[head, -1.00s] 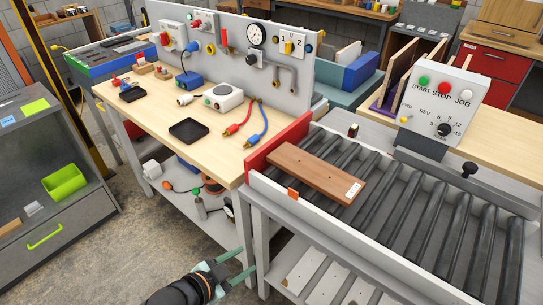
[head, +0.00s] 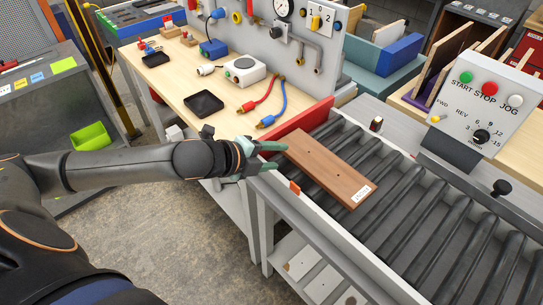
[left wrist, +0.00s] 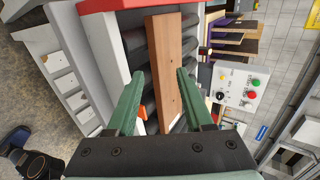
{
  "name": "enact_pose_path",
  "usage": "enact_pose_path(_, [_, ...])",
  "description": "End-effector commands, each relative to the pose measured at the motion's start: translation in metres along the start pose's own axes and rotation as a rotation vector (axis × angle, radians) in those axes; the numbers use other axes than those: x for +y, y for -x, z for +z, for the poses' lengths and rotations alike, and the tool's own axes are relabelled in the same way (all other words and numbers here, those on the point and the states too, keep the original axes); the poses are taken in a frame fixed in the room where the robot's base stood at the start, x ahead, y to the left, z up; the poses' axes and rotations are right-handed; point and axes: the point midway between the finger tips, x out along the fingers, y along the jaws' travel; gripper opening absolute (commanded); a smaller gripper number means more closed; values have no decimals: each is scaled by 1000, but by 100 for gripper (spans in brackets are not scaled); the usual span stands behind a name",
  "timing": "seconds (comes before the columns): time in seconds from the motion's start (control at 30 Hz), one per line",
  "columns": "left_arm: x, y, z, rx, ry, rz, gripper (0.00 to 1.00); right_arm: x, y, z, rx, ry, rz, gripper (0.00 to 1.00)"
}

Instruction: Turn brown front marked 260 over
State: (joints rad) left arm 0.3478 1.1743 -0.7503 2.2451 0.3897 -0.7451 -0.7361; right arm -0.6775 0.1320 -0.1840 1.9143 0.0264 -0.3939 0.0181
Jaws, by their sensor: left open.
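The brown front (head: 325,166) lies flat on the roller conveyor, near its red end stop. A white label, too small to read for certain, is on its near right end, and small dark holes show in its upper face. My left gripper (head: 281,157) is open and empty, just beyond the front's left end at the conveyor's near rail. In the left wrist view the brown front (left wrist: 170,65) runs lengthwise ahead, between the two open green fingers (left wrist: 158,88), not gripped. My right gripper is in neither view.
The roller conveyor (head: 440,215) has bare rollers to the right of the front. An orange tab (head: 295,188) sits on its near rail. A red end plate (head: 305,120) stands at its left. A control box (head: 484,105) stands behind. The workbench at left holds a black tray (head: 204,104) and cables.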

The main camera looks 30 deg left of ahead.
Motion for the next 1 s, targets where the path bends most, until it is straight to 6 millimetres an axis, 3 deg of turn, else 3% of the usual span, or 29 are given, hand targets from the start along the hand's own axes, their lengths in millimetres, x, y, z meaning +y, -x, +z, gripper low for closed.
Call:
enact_pose_path(0.47, [1,-41,-1,1,1,-2,52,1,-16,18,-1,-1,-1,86])
enact_pose_path(1.0, [0,-73,-1,1,3,0,52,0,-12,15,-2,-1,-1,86])
